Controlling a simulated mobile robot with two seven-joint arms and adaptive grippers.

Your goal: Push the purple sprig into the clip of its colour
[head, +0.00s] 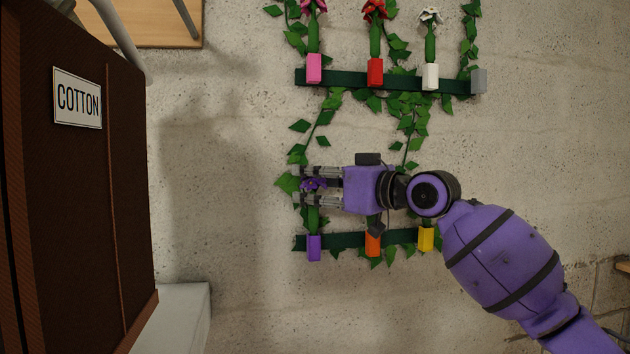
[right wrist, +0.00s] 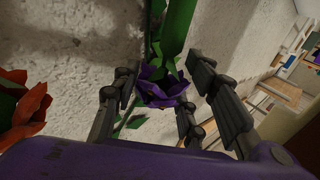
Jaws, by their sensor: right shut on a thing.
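The purple sprig, with a purple flower (head: 313,184) and a green stem (head: 313,218), is upright above the purple clip (head: 314,249). The stem's lower end appears to meet the top of the clip; I cannot tell whether it is pressed in. My right gripper (head: 301,187) comes in from the right and is shut on the sprig near its flower. In the right wrist view the purple flower (right wrist: 163,91) is between the fingers, with the stem running away from them; the clip cannot be made out there. My left gripper is not in view.
The lower dark green rail (head: 345,240) also bears an orange clip (head: 372,244) and a yellow clip (head: 426,239). An orange flower (right wrist: 22,105) is close beside my gripper. The upper rail (head: 345,79) holds pink, red and white sprigs. A brown box marked COTTON (head: 130,200) stands left.

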